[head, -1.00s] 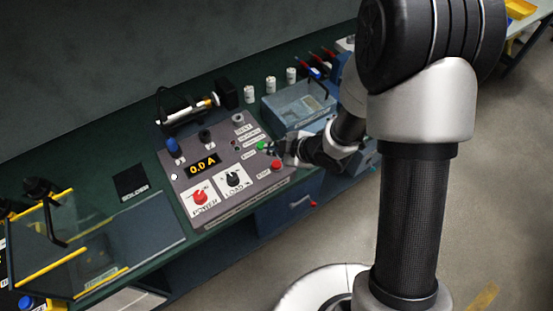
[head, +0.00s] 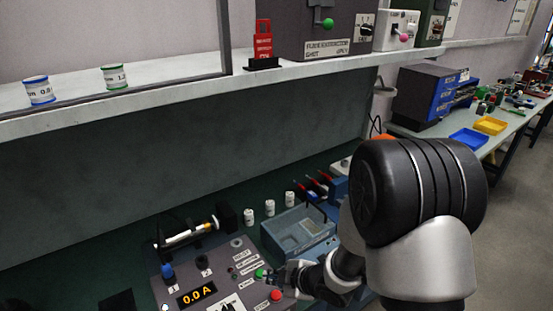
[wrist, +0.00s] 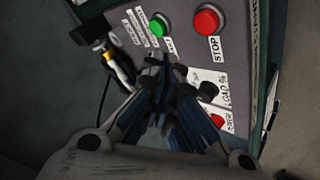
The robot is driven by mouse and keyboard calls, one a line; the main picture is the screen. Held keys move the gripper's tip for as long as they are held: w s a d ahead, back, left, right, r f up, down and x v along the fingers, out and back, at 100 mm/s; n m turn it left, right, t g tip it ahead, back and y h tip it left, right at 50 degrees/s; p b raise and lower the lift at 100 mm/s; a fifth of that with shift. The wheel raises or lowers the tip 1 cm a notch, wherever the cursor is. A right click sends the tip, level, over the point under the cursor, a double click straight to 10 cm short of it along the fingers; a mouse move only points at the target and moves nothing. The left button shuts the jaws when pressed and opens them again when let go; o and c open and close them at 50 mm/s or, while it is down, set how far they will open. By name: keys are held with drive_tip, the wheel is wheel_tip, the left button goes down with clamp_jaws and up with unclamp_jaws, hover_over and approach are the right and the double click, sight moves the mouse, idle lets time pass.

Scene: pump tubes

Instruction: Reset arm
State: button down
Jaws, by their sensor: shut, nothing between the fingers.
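My gripper (head: 273,278) is shut and empty. It hovers at the right part of a grey control panel (head: 222,262), close beside the green button (head: 261,273). The red button (head: 276,295) lies just in front of it. In the wrist view, the closed fingertips of my gripper (wrist: 165,62) point toward the green button (wrist: 158,26), and the red STOP button (wrist: 207,20) is to its right. I cannot tell whether the fingertips touch the panel. The panel display (head: 196,295) reads 0.0 A.
A clear-lidded blue box (head: 300,232) stands behind my gripper. Several small white containers (head: 270,208) and a pump-like tube device (head: 190,232) stand behind the panel. A shelf (head: 170,101) with two cans and a red tag holder (head: 263,45) runs above.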

drive_tip(key=s+d+r+m+t+h, duration=0.1)
drive_tip(key=s+d+r+m+h, duration=0.2)
drive_tip(key=d+r+m+h, duration=0.85)
drive_tip(key=s+d+r+m+g+y, duration=0.1)
drive_tip(key=s+r+m, duration=0.1)
drive_tip(key=s+r, duration=0.2)
drive_tip(key=s+d+r+m+g+y, duration=0.1)
drive_tip(key=s+r, duration=0.3)
drive_tip(key=s, duration=0.6)
drive_tip(key=s+d+r+m+g+y, duration=0.1)
drive_tip(key=s+r+m+y, duration=0.2)
drive_tip(key=s, duration=0.5)
drive_tip(key=shift+d+r, duration=0.15)
drive_tip(key=shift+r, duration=0.25)
drive_tip(key=shift+m, duration=0.25)
